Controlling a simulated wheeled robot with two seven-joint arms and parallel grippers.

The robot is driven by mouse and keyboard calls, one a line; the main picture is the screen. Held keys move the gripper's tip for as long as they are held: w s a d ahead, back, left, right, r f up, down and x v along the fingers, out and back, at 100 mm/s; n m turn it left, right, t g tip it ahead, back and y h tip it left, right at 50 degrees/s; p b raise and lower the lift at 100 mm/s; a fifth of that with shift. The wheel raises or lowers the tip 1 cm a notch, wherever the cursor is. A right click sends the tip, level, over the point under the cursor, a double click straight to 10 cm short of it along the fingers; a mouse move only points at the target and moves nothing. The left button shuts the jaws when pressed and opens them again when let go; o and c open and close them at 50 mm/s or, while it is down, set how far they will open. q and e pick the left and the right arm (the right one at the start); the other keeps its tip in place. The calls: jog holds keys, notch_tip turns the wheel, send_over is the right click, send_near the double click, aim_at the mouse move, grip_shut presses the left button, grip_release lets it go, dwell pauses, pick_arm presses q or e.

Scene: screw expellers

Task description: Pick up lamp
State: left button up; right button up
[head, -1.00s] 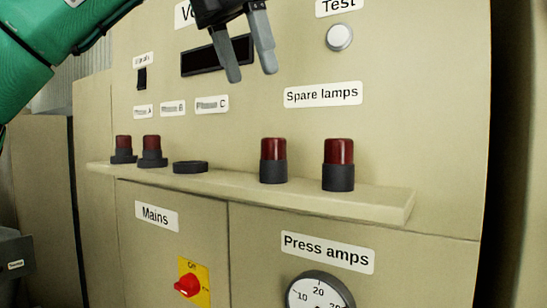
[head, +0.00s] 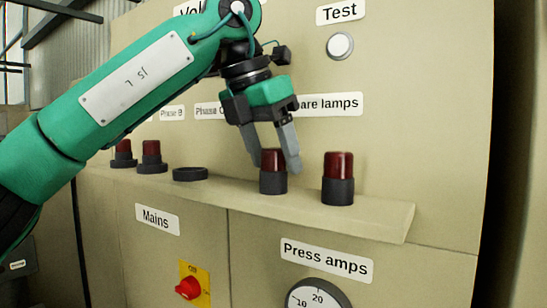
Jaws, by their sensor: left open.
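Two spare red lamps with dark bases stand upright on the ledge below the "Spare lamps" label: a left spare lamp (head: 273,182) and a right spare lamp (head: 338,178). My left gripper (head: 275,166) is open, pointing down, with its fingertips at the red top of the left spare lamp, one finger to each side in the picture. I cannot tell whether they touch it. Two more red lamps, the far left one (head: 123,153) and its neighbour (head: 151,156), sit in holders on the ledge. An empty dark holder (head: 190,174) is beside them. My right gripper is not in view.
The narrow ledge (head: 385,219) juts out from the beige cabinet. Below it are a red Mains switch (head: 188,288) on a yellow plate and a Press amps dial (head: 318,295). A Test button (head: 340,46) is above. The ledge right of the lamps is clear.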

pick_arm(q)
jog(key=shift+w+d+f, duration=0.1)
jog(key=shift+w+f, duration=0.05)
jog(key=shift+f, duration=0.3)
jog(key=shift+c, duration=1.4)
jog(key=c, duration=0.8)
